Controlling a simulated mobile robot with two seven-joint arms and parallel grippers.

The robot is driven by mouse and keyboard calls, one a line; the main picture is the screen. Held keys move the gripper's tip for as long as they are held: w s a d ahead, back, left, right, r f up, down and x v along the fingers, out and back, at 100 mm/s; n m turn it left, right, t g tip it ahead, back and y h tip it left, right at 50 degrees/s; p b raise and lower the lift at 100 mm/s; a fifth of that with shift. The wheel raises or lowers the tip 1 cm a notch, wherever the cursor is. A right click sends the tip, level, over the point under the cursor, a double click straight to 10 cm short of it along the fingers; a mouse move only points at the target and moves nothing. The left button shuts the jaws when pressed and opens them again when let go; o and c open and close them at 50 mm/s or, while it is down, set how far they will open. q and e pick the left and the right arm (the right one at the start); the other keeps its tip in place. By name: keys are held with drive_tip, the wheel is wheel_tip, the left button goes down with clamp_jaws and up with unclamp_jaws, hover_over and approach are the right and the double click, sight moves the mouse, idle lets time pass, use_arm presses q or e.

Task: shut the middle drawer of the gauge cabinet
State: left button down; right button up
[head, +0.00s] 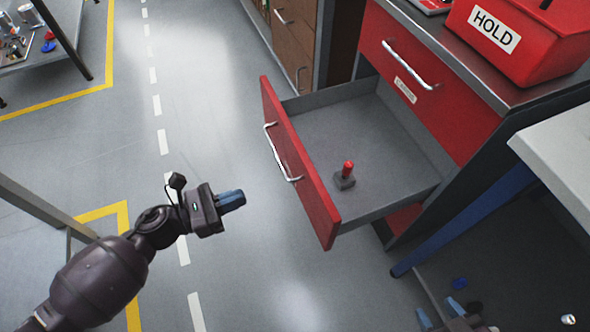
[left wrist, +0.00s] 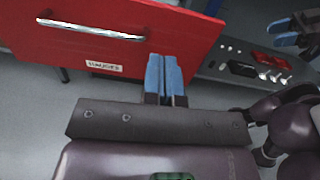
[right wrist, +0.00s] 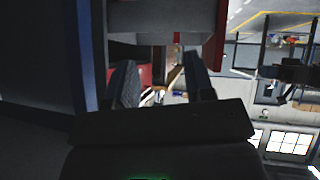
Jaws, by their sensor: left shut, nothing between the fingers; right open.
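The gauge cabinet's middle drawer stands pulled far out in the head view, with a red front (head: 300,165) and a bar handle (head: 282,152). A small grey block with a red knob (head: 345,175) stands inside it. My left gripper (head: 232,200) is shut and empty, in front of the drawer and to its left, apart from it in the head view. In the left wrist view, a labelled red front with a bar handle (left wrist: 92,28) lies beyond the blue fingertips. My right gripper (head: 440,318) is open at the bottom right, partly cut off, below the drawer.
The upper red drawer (head: 440,100) is shut. A red HOLD box (head: 520,40) sits on the cabinet top. A light table (head: 560,150) with a blue leg (head: 465,220) stands at the right. A brown cabinet (head: 292,45) is behind.

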sight(308, 174)
use_arm(q)
drive_tip(key=shift+m, duration=0.3)
drive_tip(key=b+x, duration=0.1)
drive_tip(key=x, duration=1.2)
drive_tip(key=shift+d+f, duration=0.1)
drive_tip(key=shift+f, duration=0.1)
drive_tip(key=shift+w+d, duration=0.15)
drive_tip(key=shift+d, duration=0.3)
use_arm(e)
drive_tip(key=shift+w+a, duration=0.15)
drive_tip(key=shift+w, duration=0.05)
drive_tip(key=shift+f, duration=0.1)
